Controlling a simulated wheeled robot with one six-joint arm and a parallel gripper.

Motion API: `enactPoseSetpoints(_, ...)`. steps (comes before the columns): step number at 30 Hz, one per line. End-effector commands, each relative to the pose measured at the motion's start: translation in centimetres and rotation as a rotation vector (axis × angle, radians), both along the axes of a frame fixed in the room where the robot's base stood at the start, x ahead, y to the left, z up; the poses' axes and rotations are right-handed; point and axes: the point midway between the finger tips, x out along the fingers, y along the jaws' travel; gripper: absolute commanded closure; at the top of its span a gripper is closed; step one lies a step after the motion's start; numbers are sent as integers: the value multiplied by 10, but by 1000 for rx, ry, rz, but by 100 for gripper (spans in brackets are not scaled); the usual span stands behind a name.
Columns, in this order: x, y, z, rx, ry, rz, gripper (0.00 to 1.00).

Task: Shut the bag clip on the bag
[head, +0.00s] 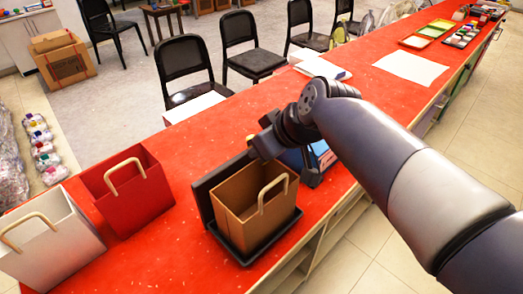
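A brown paper bag (252,212) with a tan handle stands open on the red counter. A black piece (247,259) lies flat like a tray under it, and its black upright panel (205,203) rises behind the bag on the left. This may be the bag clip, with its two halves spread apart; I cannot tell for sure. My gripper (289,161) is just behind and right of the brown bag, its dark fingers apart. A blue item (321,154) shows partly behind the fingers; I cannot tell whether it is touched.
A red bag (128,192) and a white bag (47,238) stand to the left on the counter (185,150). A white sheet (411,68), paint trays (436,30) and a white-and-blue item (320,68) lie farther back. Black chairs (184,64) line the far side.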

Motion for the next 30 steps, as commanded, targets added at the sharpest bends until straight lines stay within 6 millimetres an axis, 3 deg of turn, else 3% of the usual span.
enactPoseSetpoints(12,0,0,1,4,-4,0,100)
enactPoseSetpoints(13,0,0,1,4,-4,0,80)
enactPoseSetpoints(20,0,0,0,4,-3,0,61)
enactPoseSetpoints(30,-2,-2,5,4,-5,-1,60)
